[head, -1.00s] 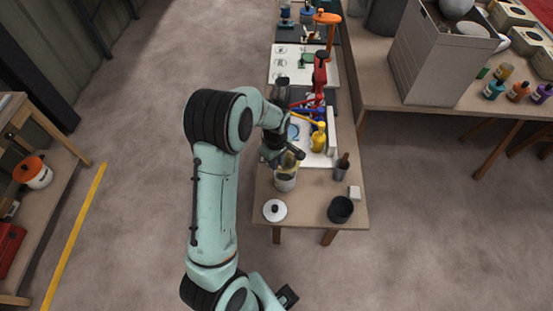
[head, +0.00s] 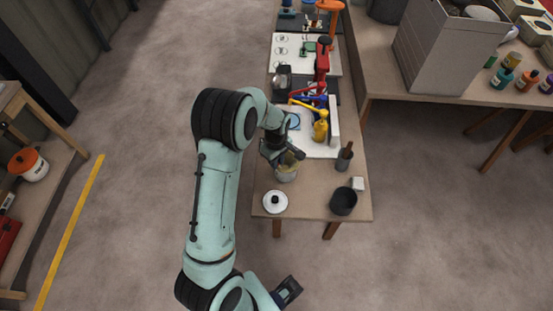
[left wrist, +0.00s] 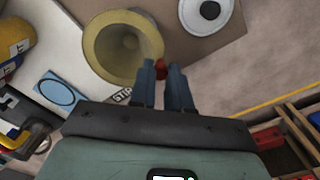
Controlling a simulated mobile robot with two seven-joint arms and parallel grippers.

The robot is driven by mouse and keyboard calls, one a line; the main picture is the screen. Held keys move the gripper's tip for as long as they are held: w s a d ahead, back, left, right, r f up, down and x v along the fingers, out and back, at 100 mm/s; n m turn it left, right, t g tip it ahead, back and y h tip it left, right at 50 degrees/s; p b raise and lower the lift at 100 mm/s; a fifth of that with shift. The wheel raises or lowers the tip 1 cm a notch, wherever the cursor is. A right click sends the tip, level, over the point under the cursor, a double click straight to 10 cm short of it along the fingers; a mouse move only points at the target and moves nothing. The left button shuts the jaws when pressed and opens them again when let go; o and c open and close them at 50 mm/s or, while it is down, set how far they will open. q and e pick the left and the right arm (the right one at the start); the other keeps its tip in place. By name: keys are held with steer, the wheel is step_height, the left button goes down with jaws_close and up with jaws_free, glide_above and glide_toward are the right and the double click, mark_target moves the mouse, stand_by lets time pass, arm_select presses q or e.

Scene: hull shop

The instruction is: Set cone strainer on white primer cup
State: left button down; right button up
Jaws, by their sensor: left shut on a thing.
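The cone strainer (left wrist: 122,45) is a yellowish cone with a wide round rim, seen from above in the left wrist view. My left gripper (left wrist: 162,72) is shut on its small red tab at the rim. In the head view my left gripper (head: 299,155) holds the strainer (head: 290,158) at the white primer cup (head: 286,174), over its mouth. The cup stands on the near part of the bench. The strainer hides the cup in the wrist view, and I cannot tell whether the rims touch.
A white lid with a black knob (head: 275,201) lies in front of the cup. A black pot (head: 343,201), a small white block (head: 357,183) and a dark brush holder (head: 344,160) stand to the right.

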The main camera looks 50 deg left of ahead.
stand_by(0.3)
arm_select(q)
steer(key=c, duration=0.5)
jaws_free()
steer(key=shift+r, duration=0.15)
arm_select(e)
steer(key=shift+r, duration=0.1)
arm_select(q)
steer(key=shift+r+p, duration=1.55)
steer(key=shift+r, duration=0.4)
steer(key=shift+r+p, duration=0.95)
steer(key=shift+r, duration=0.55)
arm_select(e)
steer(key=w+r, duration=0.1)
steer(key=r, duration=0.2)
steer(key=w+r, duration=0.1)
steer(key=r, duration=0.1)
steer(key=shift+w+r, duration=0.15)
steer(key=shift+w, duration=0.15)
arm_select(q)
steer(key=shift+f, duration=0.1)
